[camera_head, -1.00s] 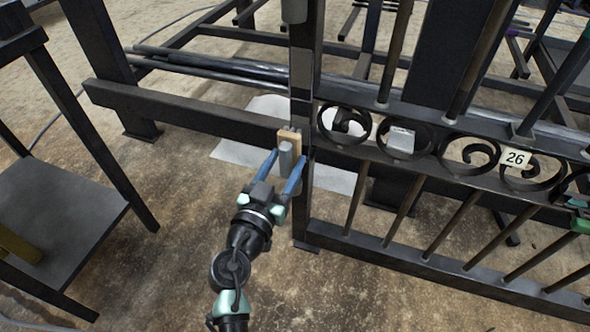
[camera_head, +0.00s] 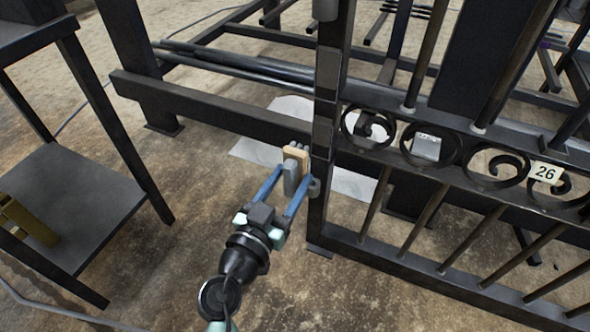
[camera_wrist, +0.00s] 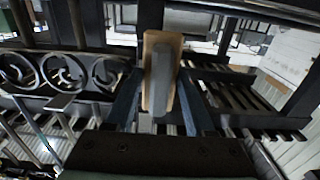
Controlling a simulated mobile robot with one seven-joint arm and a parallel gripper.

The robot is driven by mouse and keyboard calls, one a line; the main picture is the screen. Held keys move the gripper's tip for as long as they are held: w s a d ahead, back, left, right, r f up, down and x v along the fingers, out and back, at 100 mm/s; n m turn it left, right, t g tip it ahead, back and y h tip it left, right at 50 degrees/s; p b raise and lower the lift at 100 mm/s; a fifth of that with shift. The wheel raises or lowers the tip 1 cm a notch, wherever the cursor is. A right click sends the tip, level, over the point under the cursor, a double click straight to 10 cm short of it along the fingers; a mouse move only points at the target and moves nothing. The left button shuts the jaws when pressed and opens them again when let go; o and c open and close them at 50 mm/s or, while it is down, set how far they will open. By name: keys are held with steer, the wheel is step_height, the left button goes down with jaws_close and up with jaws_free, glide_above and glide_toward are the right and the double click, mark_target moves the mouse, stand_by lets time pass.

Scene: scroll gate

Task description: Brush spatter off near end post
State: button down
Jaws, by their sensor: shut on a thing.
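The near end post (camera_head: 324,130) of the gate is a dark upright bar left of the scrolls in the head view. My gripper (camera_head: 288,188) has blue fingers and is shut on a brush (camera_head: 298,163) with a tan wooden back and a grey grip. The brush is held upright at the left of the post; I cannot tell whether it touches it. In the wrist view the brush (camera_wrist: 161,75) stands between the blue fingers and hides part of the background. Spatter is too small to make out on the post.
The gate's scroll band (camera_head: 425,147) with a number 26 tag (camera_head: 546,172) runs right from the post. A dark rail (camera_head: 215,118) lies behind. A shelf stand (camera_head: 75,200) is at the left. A pale sheet (camera_head: 262,152) lies on the floor behind the post.

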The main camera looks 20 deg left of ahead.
steer(key=shift+s, duration=0.45)
steer(key=shift+s, duration=0.1)
steer(key=shift+s+b, duration=0.35)
steer(key=shift+s, duration=1.05)
steer(key=shift+r, duration=0.1)
